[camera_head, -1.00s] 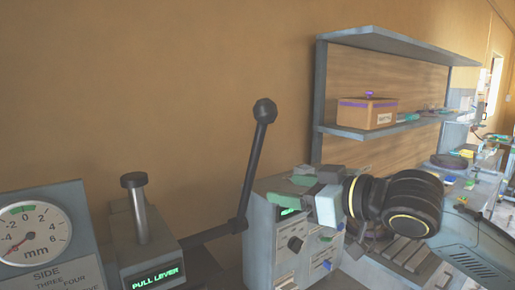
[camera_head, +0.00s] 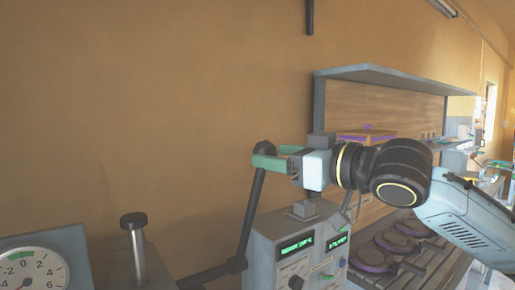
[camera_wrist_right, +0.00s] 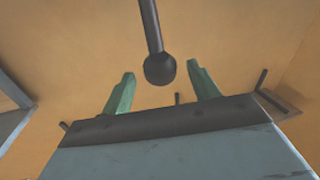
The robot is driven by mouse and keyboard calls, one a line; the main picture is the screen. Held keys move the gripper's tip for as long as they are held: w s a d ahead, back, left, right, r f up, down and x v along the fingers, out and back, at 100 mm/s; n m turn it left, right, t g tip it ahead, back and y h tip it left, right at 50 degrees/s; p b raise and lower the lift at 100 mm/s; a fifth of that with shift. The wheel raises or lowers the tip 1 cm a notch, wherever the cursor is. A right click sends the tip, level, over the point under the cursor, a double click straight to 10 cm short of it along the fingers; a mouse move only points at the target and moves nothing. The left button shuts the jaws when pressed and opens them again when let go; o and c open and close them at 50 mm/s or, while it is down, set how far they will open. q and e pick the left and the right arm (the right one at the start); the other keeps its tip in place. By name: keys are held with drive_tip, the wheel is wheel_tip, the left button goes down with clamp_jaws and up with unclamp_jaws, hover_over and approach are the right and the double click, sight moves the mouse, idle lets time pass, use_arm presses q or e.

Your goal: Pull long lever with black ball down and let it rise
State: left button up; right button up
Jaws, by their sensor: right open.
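The long lever (camera_head: 252,215) rises from its pivot beside the press and leans slightly right in the head view. Its black ball (camera_head: 264,147) is at the top, partly hidden by my right gripper (camera_head: 267,155). The right wrist view shows the ball (camera_wrist_right: 160,70) between the tips of my two green fingers (camera_wrist_right: 160,74), with a gap on each side. The right gripper is open around the ball or just short of it; the exact depth is hard to tell. My left gripper is out of view.
A dial gauge (camera_head: 28,268) and a post with a dark cap (camera_head: 134,222) stand at lower left. A grey control box (camera_head: 290,262) with green displays is right of the lever. The wall above the lever is clear.

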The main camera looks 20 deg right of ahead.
sight(258, 152)
drive_tip(key=x, duration=0.5)
drive_tip(key=shift+w+p, duration=0.1)
drive_tip(key=shift+p, duration=0.25)
clamp_jaws()
